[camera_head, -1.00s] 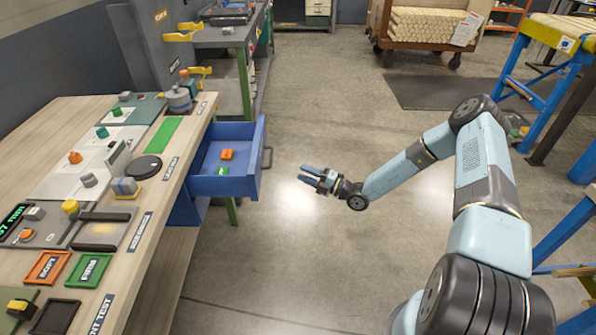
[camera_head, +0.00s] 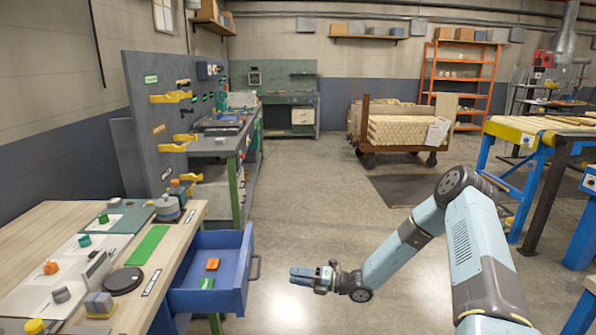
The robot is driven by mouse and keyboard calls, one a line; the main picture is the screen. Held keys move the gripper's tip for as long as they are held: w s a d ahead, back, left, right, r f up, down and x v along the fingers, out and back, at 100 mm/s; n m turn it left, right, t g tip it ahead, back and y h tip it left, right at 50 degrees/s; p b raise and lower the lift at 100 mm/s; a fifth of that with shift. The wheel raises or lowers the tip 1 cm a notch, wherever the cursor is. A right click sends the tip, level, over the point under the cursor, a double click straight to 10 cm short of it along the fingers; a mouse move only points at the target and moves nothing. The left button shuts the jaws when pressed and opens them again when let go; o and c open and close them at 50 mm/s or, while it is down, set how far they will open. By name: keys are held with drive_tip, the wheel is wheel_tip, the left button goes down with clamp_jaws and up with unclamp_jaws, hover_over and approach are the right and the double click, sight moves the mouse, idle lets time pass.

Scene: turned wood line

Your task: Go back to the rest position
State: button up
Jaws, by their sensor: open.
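My gripper (camera_head: 305,277) is at the end of my pale blue arm, low over the concrete floor and right of the open blue drawer (camera_head: 238,288). Its jaws are open, with nothing seen between them. It is apart from the drawer and the bench. The drawer is pulled out from the wooden bench (camera_head: 62,219). An orange block (camera_head: 212,264) and a green block (camera_head: 206,283) lie in it.
A green mat (camera_head: 148,245), a black disc (camera_head: 122,281) and several small parts lie on the bench. A wheeled cart (camera_head: 366,150) of stacked wood stands behind. A blue-framed table (camera_head: 487,160) is at the right. The middle floor is clear.

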drive_tip(key=s+d+r+n+g+h, duration=0.25)
drive_tip(key=s+r+n+h, duration=0.2)
drive_tip(key=r+n, duration=0.3)
drive_tip(key=s+d+r+n+g+h, duration=0.1)
drive_tip(key=s+d+r+n+h, duration=0.2)
drive_tip(key=s+r+n, duration=0.35)
drive_tip(key=s+d+r+n+g+h, duration=0.1)
drive_tip(key=s+d+r+n+h, duration=0.25)
drive_tip(key=r+n, duration=0.6)
drive_tip(key=s+d+r+n+t+h, duration=0.3)
drive_tip(key=s+d+r+n, duration=0.2)
drive_tip(key=s+d+r, duration=0.2)
drive_tip(key=s+d+r+n+t+h, duration=0.4)
drive_tip(key=s+d+r+n, duration=0.2)
drive_tip(key=s+r, duration=0.5)
drive_tip(key=shift+s+d+r+h, duration=0.35)
drive_tip(key=shift+s+d, duration=0.4)
drive_tip(key=shift+s, duration=0.3)
drive_tip(key=shift+a+t, duration=0.1)
drive_tip(key=shift+t, duration=0.15)
